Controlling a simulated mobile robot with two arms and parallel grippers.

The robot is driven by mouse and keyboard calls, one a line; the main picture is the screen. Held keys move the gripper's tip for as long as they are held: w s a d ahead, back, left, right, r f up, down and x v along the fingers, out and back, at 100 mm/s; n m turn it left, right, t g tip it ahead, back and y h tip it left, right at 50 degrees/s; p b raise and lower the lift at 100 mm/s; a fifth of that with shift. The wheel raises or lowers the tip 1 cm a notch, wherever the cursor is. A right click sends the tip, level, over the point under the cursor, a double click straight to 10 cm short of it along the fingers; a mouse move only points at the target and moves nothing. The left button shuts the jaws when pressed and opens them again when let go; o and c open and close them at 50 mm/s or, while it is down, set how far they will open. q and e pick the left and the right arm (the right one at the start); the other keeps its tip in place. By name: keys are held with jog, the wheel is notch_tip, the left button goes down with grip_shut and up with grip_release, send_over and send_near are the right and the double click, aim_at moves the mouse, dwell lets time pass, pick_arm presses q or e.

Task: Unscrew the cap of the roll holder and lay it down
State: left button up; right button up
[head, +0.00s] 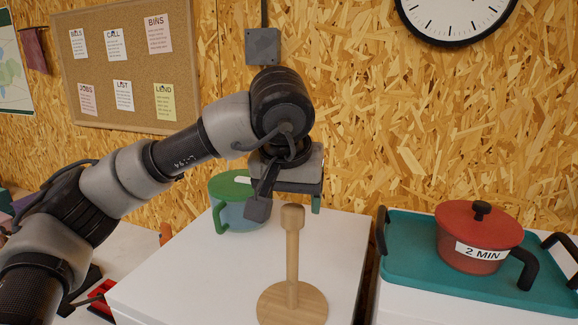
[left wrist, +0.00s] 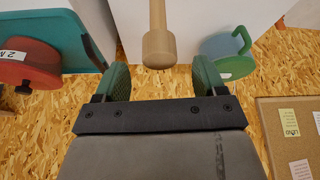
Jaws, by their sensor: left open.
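The roll holder (head: 292,265) is a light wooden post on a round wooden base, standing upright on a white surface. Its cap (head: 292,217) is a wider wooden knob on top of the post. The cap also shows in the left wrist view (left wrist: 159,48), centred ahead of the fingertips. My left gripper (head: 287,206) is open and empty, just above and behind the cap in the head view. In the left wrist view its two green-padded fingers (left wrist: 161,72) are spread to either side of the cap's line. I cannot tell whether anything touches. My right gripper is out of view.
To the right, a teal tray (head: 405,268) carries a red pot (head: 465,240) marked "2 MIN". The white top left of the base is clear.

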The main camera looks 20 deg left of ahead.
aim_at(293, 209)
pick_arm(q)
jog(key=x, duration=0.3)
jog(key=shift+w+f+p, duration=0.1)
jog(key=shift+p, duration=0.25)
jog(key=shift+c, duration=0.9)
jog(key=c, duration=0.9)
jog(key=shift+f+n+y+b, duration=0.15)
jog(key=shift+n+y+b, duration=0.25)
jog(key=shift+n, duration=1.1)
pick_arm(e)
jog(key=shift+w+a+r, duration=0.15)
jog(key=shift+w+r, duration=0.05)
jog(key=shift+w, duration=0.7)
pick_arm(q)
jog(key=n+y, duration=0.1)
jog(key=n, duration=0.1)
jog(key=shift+n+g, duration=0.3)
jog(key=shift+n, duration=0.1)
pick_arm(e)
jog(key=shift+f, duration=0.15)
